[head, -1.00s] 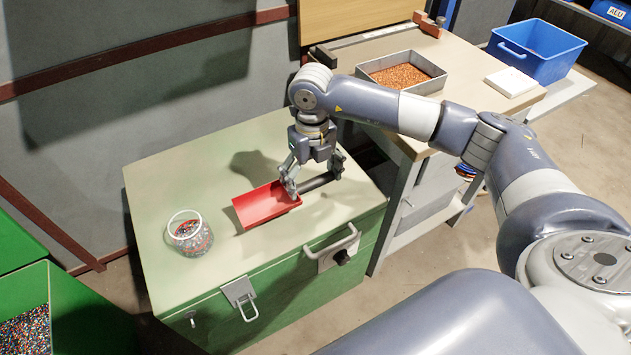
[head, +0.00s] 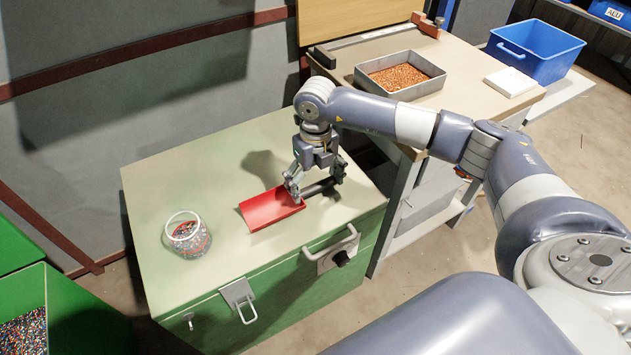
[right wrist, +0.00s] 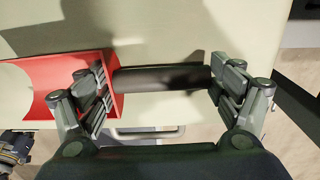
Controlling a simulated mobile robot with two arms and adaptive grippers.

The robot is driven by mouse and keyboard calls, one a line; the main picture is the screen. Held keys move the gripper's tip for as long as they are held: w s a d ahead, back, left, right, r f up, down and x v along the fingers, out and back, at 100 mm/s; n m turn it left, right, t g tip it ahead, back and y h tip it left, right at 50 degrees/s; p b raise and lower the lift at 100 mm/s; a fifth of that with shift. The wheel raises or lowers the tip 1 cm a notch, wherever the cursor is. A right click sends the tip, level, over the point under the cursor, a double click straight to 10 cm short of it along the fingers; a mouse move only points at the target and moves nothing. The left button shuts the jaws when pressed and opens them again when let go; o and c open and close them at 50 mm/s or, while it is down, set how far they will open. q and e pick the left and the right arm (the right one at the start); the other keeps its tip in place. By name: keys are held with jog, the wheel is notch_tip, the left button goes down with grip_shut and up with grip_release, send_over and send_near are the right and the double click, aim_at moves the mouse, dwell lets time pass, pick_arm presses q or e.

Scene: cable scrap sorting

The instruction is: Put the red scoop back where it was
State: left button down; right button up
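The red scoop (head: 271,209) lies on the pale lid of the green chest (head: 170,190), its pan to the left and its dark handle (head: 318,188) to the right. My right gripper (head: 318,184) is just above the handle with its fingers spread. In the right wrist view the black handle (right wrist: 160,78) runs lengthwise between the open fingers. One finger is by the pan's back edge (right wrist: 112,88), the other by the handle's far end; I cannot tell whether they touch.
A clear jar of coloured granules (head: 187,236) stands left of the scoop. A workbench behind right holds a grey tray of copper-coloured granules (head: 395,93) and a white block (head: 512,82). A blue bin (head: 540,55) stands beyond. The lid's back left is clear.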

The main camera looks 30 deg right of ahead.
jog(key=shift+o, duration=0.6)
jog(key=shift+r, duration=0.15)
pick_arm(q)
jog(key=f, duration=0.1)
jog(key=s+f+p, duration=0.1)
jog(key=f, duration=0.1)
jog(key=s+f, duration=0.1)
jog(key=f, duration=0.1)
jog(key=shift+a, duration=0.15)
pick_arm(e)
notch_tip(320, 180, up, 12)
